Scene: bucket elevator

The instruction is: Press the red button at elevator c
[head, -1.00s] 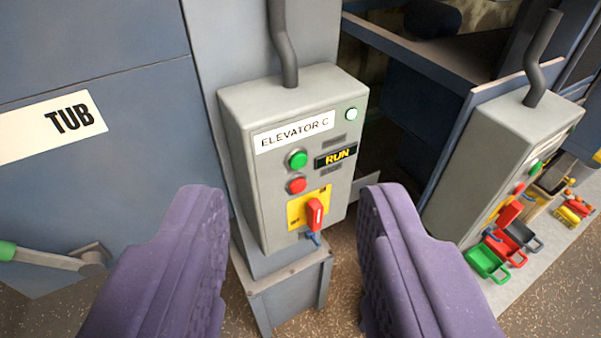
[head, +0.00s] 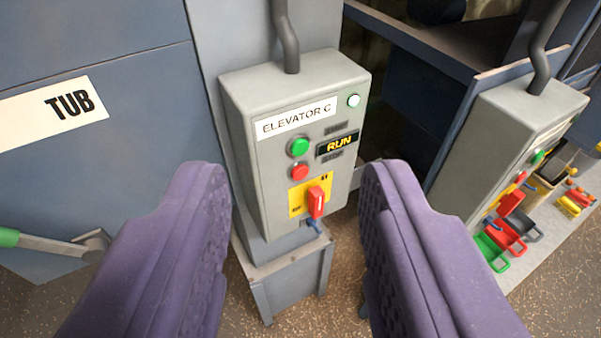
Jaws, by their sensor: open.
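The grey control box labelled ELEVATOR C (head: 265,190) is mounted on a grey post in the middle of the head view. Its red button (head: 299,171) sits below the green button (head: 299,146). A black display beside them reads RUN (head: 337,145), and a white lamp (head: 353,100) is at the upper right. A red rotary switch (head: 316,202) on a yellow plate is below the red button. My gripper (head: 297,180) is open, its two purple fingers left and right of the box in the picture. Nothing is between them in their grasp, and the red button is unobstructed.
A second grey control box (head: 470,145) with similar buttons stands at the right. A blue panel labelled TUB (head: 69,103) and a green-ended lever (head: 50,243) are at the left.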

